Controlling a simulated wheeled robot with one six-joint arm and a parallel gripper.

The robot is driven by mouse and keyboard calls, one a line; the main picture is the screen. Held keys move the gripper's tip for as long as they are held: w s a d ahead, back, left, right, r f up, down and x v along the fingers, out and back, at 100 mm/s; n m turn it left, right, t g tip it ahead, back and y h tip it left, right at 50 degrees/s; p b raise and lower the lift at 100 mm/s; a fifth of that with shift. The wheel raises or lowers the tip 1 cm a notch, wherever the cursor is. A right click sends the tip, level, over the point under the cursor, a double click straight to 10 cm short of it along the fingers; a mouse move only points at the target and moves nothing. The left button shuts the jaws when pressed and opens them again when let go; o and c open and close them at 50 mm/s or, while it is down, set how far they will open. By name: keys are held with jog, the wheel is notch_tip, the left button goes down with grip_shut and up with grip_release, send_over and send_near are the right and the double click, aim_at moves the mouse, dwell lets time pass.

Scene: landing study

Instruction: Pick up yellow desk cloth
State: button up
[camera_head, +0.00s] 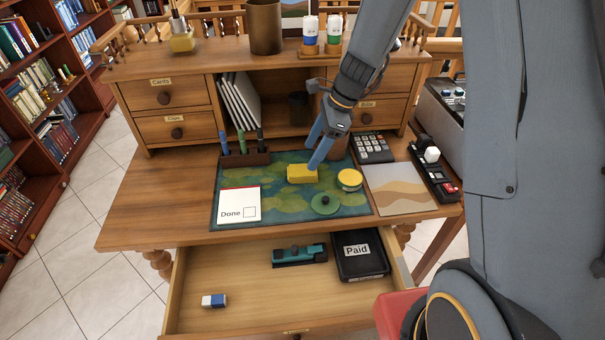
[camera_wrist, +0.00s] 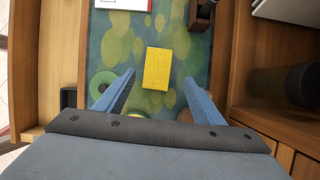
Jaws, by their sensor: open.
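The yellow desk cloth (camera_head: 302,174) is a small, folded block-like piece lying on the green and blue patterned desk mat (camera_head: 285,209). In the wrist view the cloth (camera_wrist: 157,68) is at upper centre, just beyond and between my fingertips. My gripper (camera_head: 314,164) is over the mat, close to the cloth's right end in the head view. In the wrist view its two fingers (camera_wrist: 158,72) are spread apart with nothing held. I cannot tell how high the fingertips are above the mat.
A green disc (camera_head: 325,204) and a yellow round item (camera_head: 349,180) lie right of the cloth. A "Done" card (camera_head: 239,205) and pen holder (camera_head: 245,158) are left. A calculator (camera_head: 373,148) is behind right. The open drawer (camera_head: 235,275) juts out in front.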

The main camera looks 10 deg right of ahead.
aim_at(303, 170)
jog(key=shift+s+p+x, duration=0.15)
jog(key=shift+p+x, duration=0.2)
jog(key=shift+x, duration=1.3)
jog(key=shift+s+p+x, duration=0.1)
jog(key=shift+p+x, duration=0.25)
jog(key=shift+x, duration=1.25)
jog(key=c, duration=1.1)
jog(key=shift+r, duration=0.1)
notch_tip(303, 170, up, 10)
jog(key=b, duration=0.1)
jog(key=o, duration=0.5)
jog(key=c, duration=0.6)
